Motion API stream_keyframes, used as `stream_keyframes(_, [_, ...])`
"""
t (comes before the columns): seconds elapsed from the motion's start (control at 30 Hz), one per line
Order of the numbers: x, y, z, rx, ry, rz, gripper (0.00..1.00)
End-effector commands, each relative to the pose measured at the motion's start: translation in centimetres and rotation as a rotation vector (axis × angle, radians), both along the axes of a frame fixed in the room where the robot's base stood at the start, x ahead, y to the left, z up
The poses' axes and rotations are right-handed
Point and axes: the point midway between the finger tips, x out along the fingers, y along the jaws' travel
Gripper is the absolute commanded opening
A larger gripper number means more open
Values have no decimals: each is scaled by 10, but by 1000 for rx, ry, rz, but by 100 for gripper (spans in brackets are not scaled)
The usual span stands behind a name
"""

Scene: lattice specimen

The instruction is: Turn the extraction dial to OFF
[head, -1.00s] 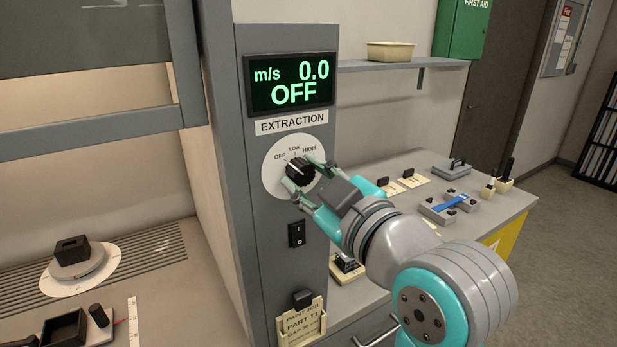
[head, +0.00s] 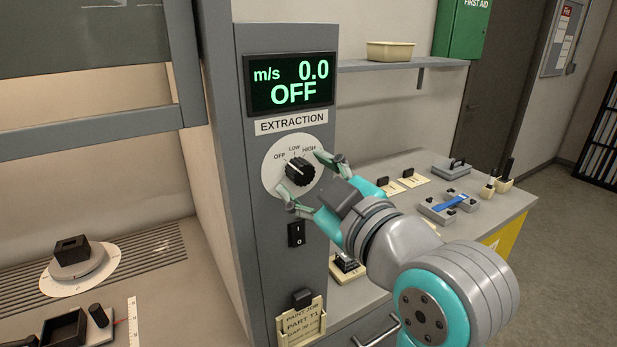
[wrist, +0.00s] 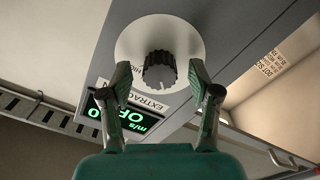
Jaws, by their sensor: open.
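The extraction dial (head: 299,172) is a black ribbed knob on a white round plate (head: 273,184) marked OFF, LOW and HIGH, on a grey column. Its white pointer line is turned to the upper left, toward the OFF mark. The display (head: 291,84) above reads m/s 0.0 and OFF in green. My gripper (head: 312,180) is open, one finger to the upper right of the knob and one below it, apart from it. In the wrist view the knob (wrist: 159,72) shows beyond and between the open fingers (wrist: 160,82).
A black rocker switch (head: 297,234) and a card holder (head: 301,322) are on the column below the dial. To the right is a bench (head: 500,215) with several small fixtures. A shelf (head: 400,65) with a cream tray is above it.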

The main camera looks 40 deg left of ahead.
Motion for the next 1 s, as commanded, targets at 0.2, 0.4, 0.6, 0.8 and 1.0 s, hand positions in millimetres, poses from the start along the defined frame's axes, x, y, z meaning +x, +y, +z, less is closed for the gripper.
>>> stream_keyframes(0.2, [-9, -25, 0, 1, -3, -2, 62])
stream_keyframes(0.4, [-24, -63, 0, 1, -2, -4, 62])
stream_keyframes(0.6, [-37, -93, 0, 0, -1, -3, 62])
stream_keyframes(0.8, [-44, -108, 0, 0, -1, -1, 62])
stream_keyframes(1.0, [-45, -110, -1, -1, 0, -1, 62])
